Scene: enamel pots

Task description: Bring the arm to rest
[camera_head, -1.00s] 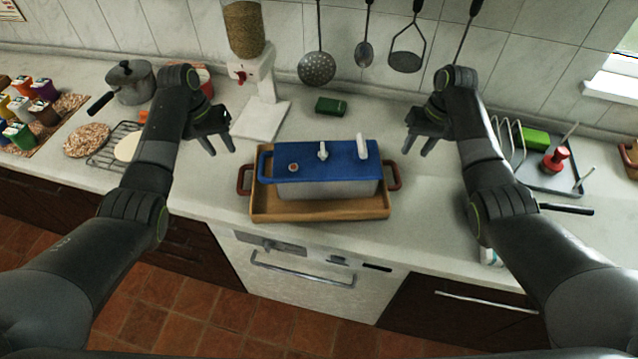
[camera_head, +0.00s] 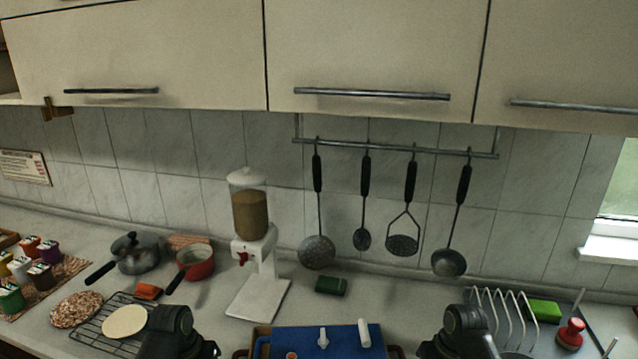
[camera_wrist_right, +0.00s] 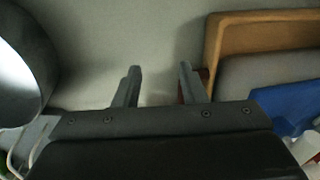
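In the head view the ends of both my arms show at the bottom edge, on either side of a blue-lidded box (camera_head: 340,341) in a wooden tray (camera_head: 258,332). My left arm's fingers are cut off or hidden there. My right gripper (camera_wrist_right: 158,85) shows in the right wrist view with its two fingers apart and nothing between them. Pale counter lies beyond the fingers. The wooden tray (camera_wrist_right: 215,45) and the blue lid (camera_wrist_right: 285,105) show to the right of the fingers, apart from most of the gripper.
A grain dispenser (camera_head: 250,225), a grey pot (camera_head: 135,255) and a red pan (camera_head: 196,263) stand behind on the left. Utensils hang from a rail (camera_head: 395,149) under closed cupboards. A dish rack (camera_head: 505,310) is at right. A green sponge (camera_head: 331,286) lies behind the box.

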